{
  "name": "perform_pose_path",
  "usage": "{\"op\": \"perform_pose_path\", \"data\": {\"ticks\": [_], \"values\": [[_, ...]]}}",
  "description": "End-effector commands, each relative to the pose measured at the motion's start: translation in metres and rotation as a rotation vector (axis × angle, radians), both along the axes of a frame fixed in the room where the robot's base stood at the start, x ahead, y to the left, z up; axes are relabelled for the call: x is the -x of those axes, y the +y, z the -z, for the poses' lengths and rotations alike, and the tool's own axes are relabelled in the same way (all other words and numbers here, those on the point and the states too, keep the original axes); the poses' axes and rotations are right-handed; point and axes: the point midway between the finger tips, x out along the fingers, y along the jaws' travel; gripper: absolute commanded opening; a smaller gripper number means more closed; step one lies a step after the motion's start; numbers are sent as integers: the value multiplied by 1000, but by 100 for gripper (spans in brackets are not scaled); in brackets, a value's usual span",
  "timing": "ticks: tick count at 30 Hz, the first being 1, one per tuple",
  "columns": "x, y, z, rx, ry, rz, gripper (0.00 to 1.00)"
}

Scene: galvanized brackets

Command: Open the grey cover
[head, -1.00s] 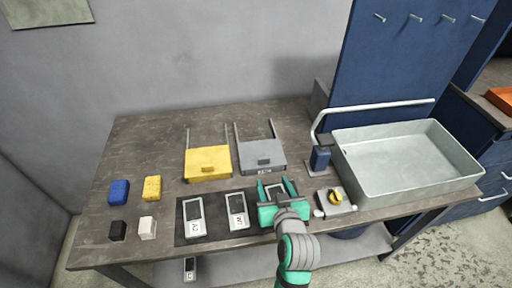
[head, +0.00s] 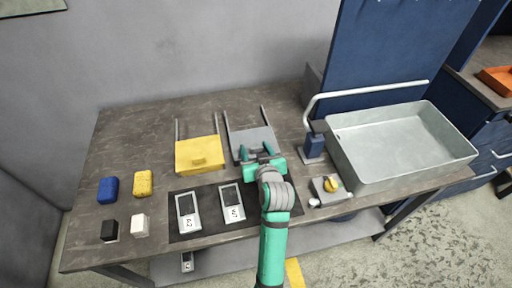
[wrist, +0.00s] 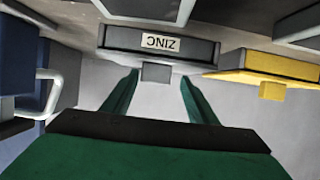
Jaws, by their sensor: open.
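The grey cover (head: 252,137) lies at the back middle of the table, right of the yellow cover (head: 200,155). In the wrist view the grey cover (wrist: 118,37) shows a front face labelled ZINC, with a small grey handle tab (wrist: 156,73) below the label in the picture. My gripper (head: 262,153) is at the front edge of the grey cover. In the wrist view my gripper (wrist: 160,82) is open, with one finger on each side of the tab; no contact is visible. My gripper hides part of the cover's front in the head view.
Handheld devices (head: 188,212) lie on a black mat in front, partly hidden by my arm. Right are a blue post (head: 314,145), a box with a yellow knob (head: 329,185) and a large grey basin (head: 345,175). Blue and yellow blocks (head: 108,190) sit left.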

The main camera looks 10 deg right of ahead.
Motion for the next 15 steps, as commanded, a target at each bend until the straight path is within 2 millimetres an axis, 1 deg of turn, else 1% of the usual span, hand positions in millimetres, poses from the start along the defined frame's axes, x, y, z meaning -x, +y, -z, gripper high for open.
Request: {"op": "perform_pose_path", "data": {"ticks": [4,13,14,15], "values": [[-7,-6,4,1,1,9,53],[-8,-7,4,0,0,11,53],[-8,-7,4,0,0,11,46],[-8,-7,4,0,0,11,36]]}}
